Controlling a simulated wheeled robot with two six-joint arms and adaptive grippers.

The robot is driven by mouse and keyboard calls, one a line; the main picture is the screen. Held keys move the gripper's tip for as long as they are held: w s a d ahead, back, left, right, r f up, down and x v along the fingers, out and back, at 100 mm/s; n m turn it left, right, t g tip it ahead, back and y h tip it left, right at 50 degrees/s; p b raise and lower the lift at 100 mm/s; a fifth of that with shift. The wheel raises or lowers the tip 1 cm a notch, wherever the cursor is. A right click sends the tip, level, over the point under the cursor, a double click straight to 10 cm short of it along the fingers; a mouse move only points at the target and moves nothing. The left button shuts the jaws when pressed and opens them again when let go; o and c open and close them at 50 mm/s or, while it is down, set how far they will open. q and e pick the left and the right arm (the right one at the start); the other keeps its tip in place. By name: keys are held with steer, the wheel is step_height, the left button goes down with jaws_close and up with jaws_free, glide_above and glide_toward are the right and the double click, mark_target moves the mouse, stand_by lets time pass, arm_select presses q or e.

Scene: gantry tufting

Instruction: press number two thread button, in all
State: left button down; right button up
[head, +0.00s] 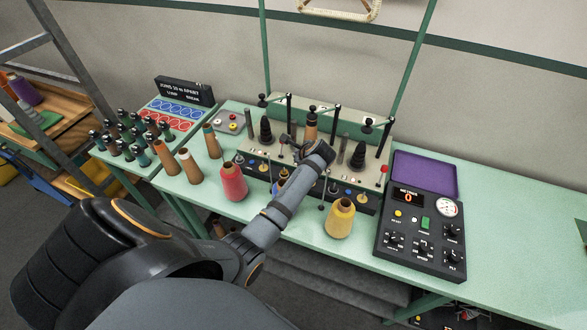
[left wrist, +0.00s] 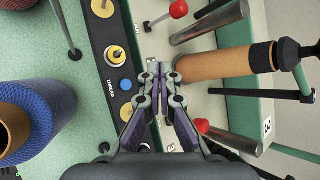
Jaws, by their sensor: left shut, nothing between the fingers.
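In the left wrist view a round blue button (left wrist: 126,85) sits on the dark front strip (left wrist: 104,40) of the tufting machine, beside white lettering that seems to read THREAD. Height above the deck is unclear. In the head view my left gripper (head: 294,147) is at the machine's middle, and my forearm hides part of the front strip. My right gripper is not seen.
A red thread cone (head: 234,182), a blue thread cone (left wrist: 38,118) and a yellow thread cone (head: 340,217) stand before the machine. A brown tube (left wrist: 225,63) and red-tipped levers (left wrist: 179,9) are close to my fingers. A control panel (head: 420,222) is at the right.

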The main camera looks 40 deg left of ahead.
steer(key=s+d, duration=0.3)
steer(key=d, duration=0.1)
arm_select(q)
steer(key=f, duration=0.1)
steer(key=f+b, duration=0.1)
steer(key=f, duration=0.1)
steer(key=shift+s+d, duration=0.3)
step_height(320, 180, down, 5)
steer(key=b, duration=0.5)
steer(key=shift+d+r, duration=0.1)
steer(key=shift+f, duration=0.25)
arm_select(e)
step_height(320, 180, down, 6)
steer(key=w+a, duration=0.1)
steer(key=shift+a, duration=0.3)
arm_select(q)
steer(key=shift+f, duration=0.15)
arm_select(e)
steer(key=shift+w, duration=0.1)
arm_select(q)
steer(key=shift+f, duration=0.25)
